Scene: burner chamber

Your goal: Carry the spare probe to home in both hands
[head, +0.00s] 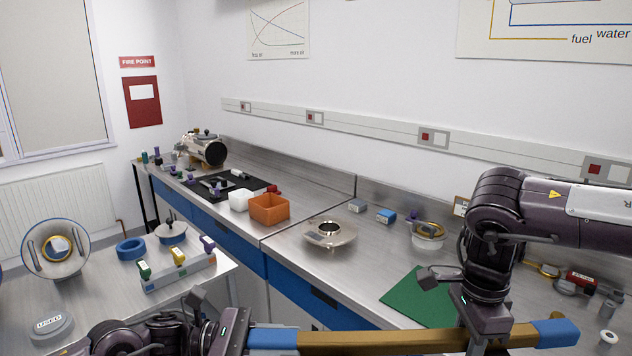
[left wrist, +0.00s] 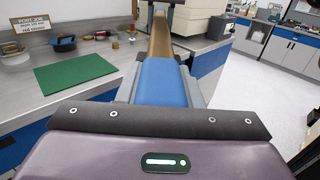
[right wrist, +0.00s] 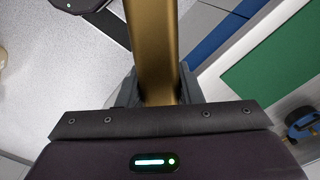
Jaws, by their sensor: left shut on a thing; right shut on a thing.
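The spare probe appears to be the long brown-gold bar (head: 385,341) with blue ends, held roughly level across the bottom of the head view. My left gripper (head: 250,336) is shut on its left blue end, which fills the jaws in the left wrist view (left wrist: 160,82). My right gripper (head: 482,328) is shut on the gold part nearer its right end; that gold part also shows in the right wrist view (right wrist: 152,45). The bar is in front of the bench edge, with floor below it in the right wrist view. No place marked home can be made out.
A green mat (head: 418,298) lies on the steel bench, with a metal flanged dish (head: 330,234) left of it. An orange bin (head: 269,208) stands farther back. A side table (head: 100,296) at left holds a ringed cone (head: 40,262) and a rack (head: 180,273).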

